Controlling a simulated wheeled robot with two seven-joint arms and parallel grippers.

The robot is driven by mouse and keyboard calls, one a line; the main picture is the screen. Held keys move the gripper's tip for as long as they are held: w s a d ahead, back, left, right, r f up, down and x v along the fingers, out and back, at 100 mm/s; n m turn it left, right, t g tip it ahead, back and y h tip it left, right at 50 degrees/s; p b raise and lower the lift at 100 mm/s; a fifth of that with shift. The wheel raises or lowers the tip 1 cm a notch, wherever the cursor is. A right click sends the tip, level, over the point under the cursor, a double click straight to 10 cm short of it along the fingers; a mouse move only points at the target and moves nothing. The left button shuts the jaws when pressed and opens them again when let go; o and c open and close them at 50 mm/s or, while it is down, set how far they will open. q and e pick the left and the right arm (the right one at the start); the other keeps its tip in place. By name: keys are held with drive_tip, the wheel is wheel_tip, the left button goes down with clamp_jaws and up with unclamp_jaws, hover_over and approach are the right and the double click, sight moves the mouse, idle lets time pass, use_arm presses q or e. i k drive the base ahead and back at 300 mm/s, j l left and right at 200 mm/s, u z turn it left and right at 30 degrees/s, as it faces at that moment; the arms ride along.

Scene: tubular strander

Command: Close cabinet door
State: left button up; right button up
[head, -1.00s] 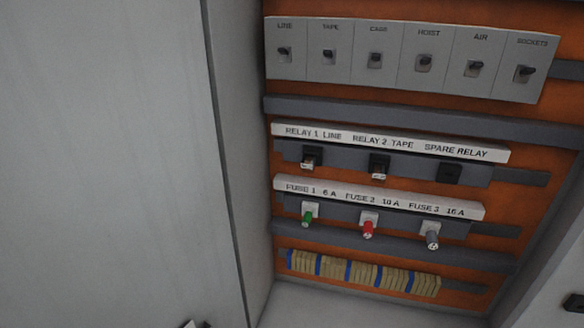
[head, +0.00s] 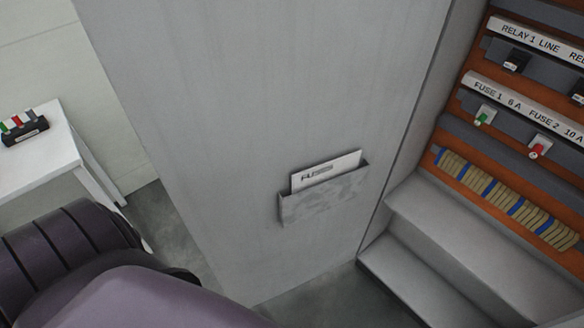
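The cabinet door (head: 235,120) is a large grey panel standing open to the left of the cabinet. Its inner face shows, with a grey pocket (head: 325,197) holding a card (head: 325,170) lettered "FUSES". The open cabinet (head: 440,230) is at the right, with an orange back panel (head: 452,122) carrying relays, fuses and a row of tan terminals. A purple and dark arm link of mine fills the lower left, in front of the door's lower left part. Neither gripper shows, and the door's handle is not visible.
A white table (head: 50,160) stands at the far left, with a dark holder (head: 25,130) of coloured fuses on it. Grey floor (head: 178,235) shows between the table and the door. A grey ledge (head: 420,275) runs along the cabinet's bottom.

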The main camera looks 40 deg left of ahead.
sight(228, 101)
drive_tip(key=k+j+z, duration=0.3)
drive_tip(key=k+j, duration=0.15)
drive_tip(key=k+j+z, duration=0.3)
drive_tip(key=k+j, duration=0.2)
drive_tip(key=j+z, duration=0.15)
drive_tip(key=j, duration=0.25)
drive_tip(key=k+j+z, duration=0.15)
drive_tip(key=j, duration=0.25)
drive_tip(key=j+z, duration=0.15)
drive_tip(key=j, duration=0.25)
drive_tip(key=k+j+z, duration=0.15)
drive_tip(key=j, duration=0.2)
drive_tip(key=i+j+z, duration=0.1)
drive_tip(key=j, duration=0.4)
drive_tip(key=i+j+z, duration=0.1)
drive_tip(key=j, duration=0.45)
drive_tip(key=i+j+z, duration=0.1)
drive_tip(key=j, duration=0.4)
